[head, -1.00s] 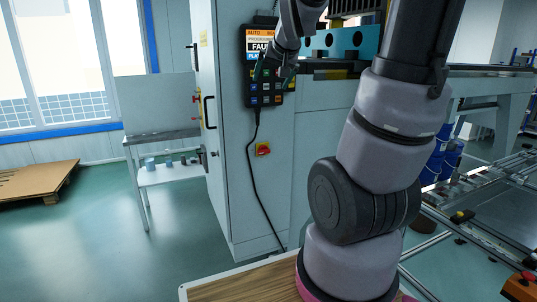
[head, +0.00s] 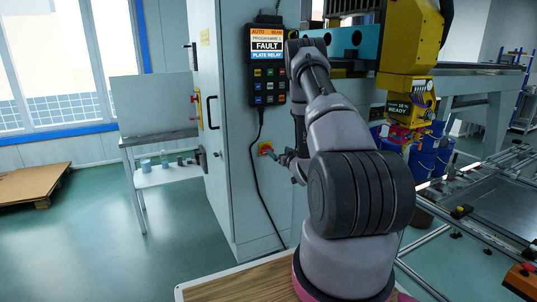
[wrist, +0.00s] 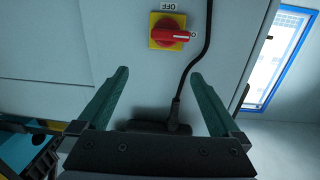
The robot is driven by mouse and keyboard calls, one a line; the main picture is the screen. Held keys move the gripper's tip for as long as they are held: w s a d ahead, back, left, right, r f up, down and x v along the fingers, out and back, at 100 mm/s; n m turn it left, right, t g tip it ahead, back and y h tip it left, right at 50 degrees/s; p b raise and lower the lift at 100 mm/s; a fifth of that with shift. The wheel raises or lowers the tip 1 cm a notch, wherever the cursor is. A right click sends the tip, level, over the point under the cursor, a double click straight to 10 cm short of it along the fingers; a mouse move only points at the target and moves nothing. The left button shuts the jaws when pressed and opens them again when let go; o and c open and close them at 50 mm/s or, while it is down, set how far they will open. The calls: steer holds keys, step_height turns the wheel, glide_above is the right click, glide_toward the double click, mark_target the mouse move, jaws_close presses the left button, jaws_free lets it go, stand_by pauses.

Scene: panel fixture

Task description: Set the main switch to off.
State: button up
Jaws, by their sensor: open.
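The main switch is a red rotary knob on a yellow plate on the grey cabinet's side. It shows in the head view (head: 265,148) and near the top of the wrist view (wrist: 170,31). The wrist view shows lettering upside down. There the knob lies sideways, its white-marked end pointing right at a small partly hidden label. An OFF label stands above the plate in that picture. My gripper (wrist: 160,73) is open and empty, its green fingers apart from the knob, which lies beyond the tips. In the head view my gripper (head: 276,156) is just right of the switch.
A control pendant (head: 267,62) showing FAULT hangs on the cabinet above the switch. Its black cable (head: 252,175) runs down close beside the switch, and passes right of it in the wrist view (wrist: 194,60). A yellow machine head (head: 408,40) stands at right.

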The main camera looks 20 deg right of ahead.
step_height(320, 180, down, 4)
steer(key=s+n+y, duration=0.1)
steer(key=w+a, duration=0.1)
steer(key=w, duration=0.9)
steer(key=shift+a+r, duration=0.1)
steer(key=c, duration=1.2)
steer(key=shift+o, duration=0.2)
